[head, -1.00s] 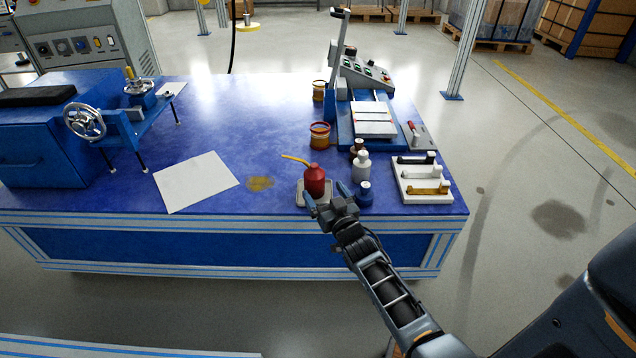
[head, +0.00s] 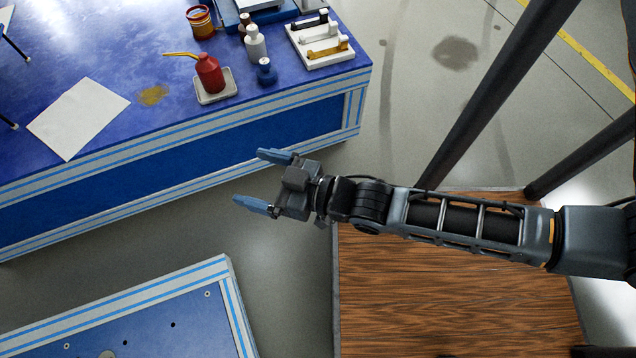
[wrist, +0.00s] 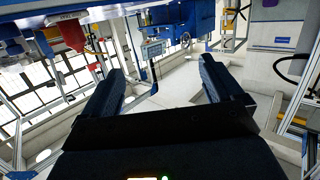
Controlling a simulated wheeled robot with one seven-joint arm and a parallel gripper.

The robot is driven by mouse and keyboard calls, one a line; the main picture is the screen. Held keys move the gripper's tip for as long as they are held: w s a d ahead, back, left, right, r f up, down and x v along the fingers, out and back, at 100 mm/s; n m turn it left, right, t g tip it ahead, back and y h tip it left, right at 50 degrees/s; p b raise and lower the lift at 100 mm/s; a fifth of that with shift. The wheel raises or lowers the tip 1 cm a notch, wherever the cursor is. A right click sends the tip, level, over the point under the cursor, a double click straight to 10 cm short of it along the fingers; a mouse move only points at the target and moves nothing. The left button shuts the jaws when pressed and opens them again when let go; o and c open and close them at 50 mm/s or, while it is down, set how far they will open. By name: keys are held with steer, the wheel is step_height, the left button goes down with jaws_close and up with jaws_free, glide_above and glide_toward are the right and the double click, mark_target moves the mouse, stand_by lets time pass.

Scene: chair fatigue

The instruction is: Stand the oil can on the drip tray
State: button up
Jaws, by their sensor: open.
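The red oil can (head: 208,75) with its yellow spout stands upright on the pale square drip tray (head: 217,98), near the front edge of the blue bench. My gripper (head: 263,180) is open and empty, in front of the bench and clear of the can and tray. In the wrist view my two fingers (wrist: 163,88) are spread apart with nothing between them. A red shape that looks like the oil can (wrist: 71,33) shows at the upper left there, seemingly upside down because the camera is rolled.
A white bottle (head: 256,43) and a small blue bottle (head: 266,72) stand right of the tray. A rack (head: 320,45) lies farther right. A white sheet (head: 78,118) and a brown stain (head: 152,95) are to the left. Another blue bench (head: 130,320) is at the bottom left.

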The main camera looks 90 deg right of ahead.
steer(key=s+a+r+n+y, duration=0.45)
steer(key=s+a+r, duration=0.5)
steer(key=r, duration=0.45)
step_height(320, 180, up, 19)
steer(key=p, duration=1.9)
steer(key=shift+s+d+m+g+y, duration=0.25)
steer(key=shift+s+m+g+y, duration=0.1)
steer(key=shift+s+m, duration=0.1)
